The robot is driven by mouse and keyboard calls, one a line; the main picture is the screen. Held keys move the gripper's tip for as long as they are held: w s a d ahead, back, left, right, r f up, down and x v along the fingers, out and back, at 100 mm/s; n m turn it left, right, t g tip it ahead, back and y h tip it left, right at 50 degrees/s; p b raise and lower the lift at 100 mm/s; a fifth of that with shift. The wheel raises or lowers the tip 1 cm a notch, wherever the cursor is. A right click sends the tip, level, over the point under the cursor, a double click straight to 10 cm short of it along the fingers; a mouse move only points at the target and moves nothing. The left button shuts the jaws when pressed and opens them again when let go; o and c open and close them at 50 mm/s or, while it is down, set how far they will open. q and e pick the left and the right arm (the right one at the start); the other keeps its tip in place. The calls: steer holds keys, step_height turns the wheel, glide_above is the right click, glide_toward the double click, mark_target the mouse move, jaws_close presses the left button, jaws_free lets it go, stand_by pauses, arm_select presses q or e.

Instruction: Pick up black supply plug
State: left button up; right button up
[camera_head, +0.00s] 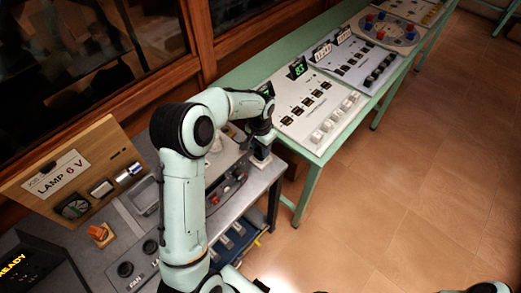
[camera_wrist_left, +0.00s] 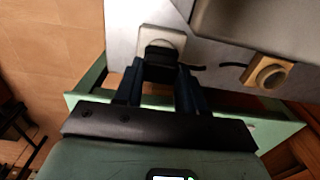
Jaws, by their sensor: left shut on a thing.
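The black supply plug (camera_wrist_left: 160,60) shows in the left wrist view between the fingers of my left gripper (camera_wrist_left: 160,84). The gripper is shut on it. The plug's far end meets a pale square socket block (camera_wrist_left: 172,36) at the edge of the grey bench; I cannot tell whether it is still seated. In the head view my left gripper (camera_head: 261,148) points down at the bench's right corner, and my arm hides much of the plug. A short dark cable (camera_wrist_left: 197,67) shows beside the plug.
A wooden block with a round ring (camera_wrist_left: 268,74) sits near the plug. The grey bench (camera_head: 262,183) carries knobs, an orange switch (camera_head: 101,234) and a "LAMP 6 V" board (camera_head: 75,170). A green table (camera_head: 310,152) with panels stands behind. The floor to the right is clear.

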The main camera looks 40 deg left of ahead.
arm_select(q)
step_height(320, 180, up, 20)
steer(key=p, duration=0.2)
arm_select(e)
steer(key=w+r, duration=0.2)
steer(key=shift+w+r, duration=0.3)
